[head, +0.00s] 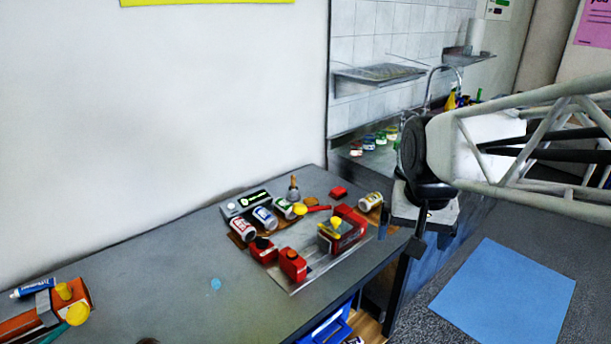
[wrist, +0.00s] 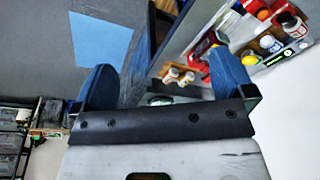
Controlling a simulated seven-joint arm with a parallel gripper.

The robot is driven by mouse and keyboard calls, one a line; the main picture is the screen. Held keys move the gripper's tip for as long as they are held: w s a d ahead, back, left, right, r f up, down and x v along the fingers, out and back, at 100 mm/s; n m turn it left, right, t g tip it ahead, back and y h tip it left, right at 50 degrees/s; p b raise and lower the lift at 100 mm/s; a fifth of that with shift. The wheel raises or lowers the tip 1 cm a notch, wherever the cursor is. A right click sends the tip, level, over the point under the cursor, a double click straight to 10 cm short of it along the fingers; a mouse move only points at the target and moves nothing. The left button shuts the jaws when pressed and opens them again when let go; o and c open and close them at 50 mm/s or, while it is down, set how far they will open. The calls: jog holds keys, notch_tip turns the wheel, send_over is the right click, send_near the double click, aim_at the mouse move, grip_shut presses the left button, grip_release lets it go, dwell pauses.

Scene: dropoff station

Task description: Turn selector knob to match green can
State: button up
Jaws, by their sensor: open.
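The selector panel (head: 254,197) is a dark strip with a green mark at the back of the table station. A small white round part, apparently the knob (head: 231,206), is at its left end; its pointing direction is too small to tell. The green can (head: 284,208) lies in front of the panel, right of a blue can (head: 264,218) and a red can (head: 243,229). My gripper (head: 399,236) is open and empty, off the table's right edge, well apart from the panel. Its two blue fingers also show in the wrist view (wrist: 162,65), with the station at upper right.
A yellow-labelled can (head: 370,201) lies at the table's right side. Red blocks (head: 292,264) and a red-and-yellow device (head: 342,229) stand in front of the cans. An orange box (head: 45,305) is at lower left. The table's left middle is mostly clear.

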jog(key=w+a+m, duration=0.2)
jog(key=w+a, duration=0.3)
jog(key=w, duration=0.8)
jog(key=m+g, duration=0.2)
jog(key=m, duration=0.3)
send_over(285, 202)
jog(key=f, duration=1.7)
jog(key=shift+s+d+f, duration=0.1)
jog(key=shift+d+f, duration=0.2)
jog(key=shift+f, duration=0.05)
jog(key=shift+w+a+f, duration=0.25)
jog(key=shift+a+f, duration=0.05)
jog(key=shift+a, duration=0.05)
jog(key=shift+f, duration=1.3)
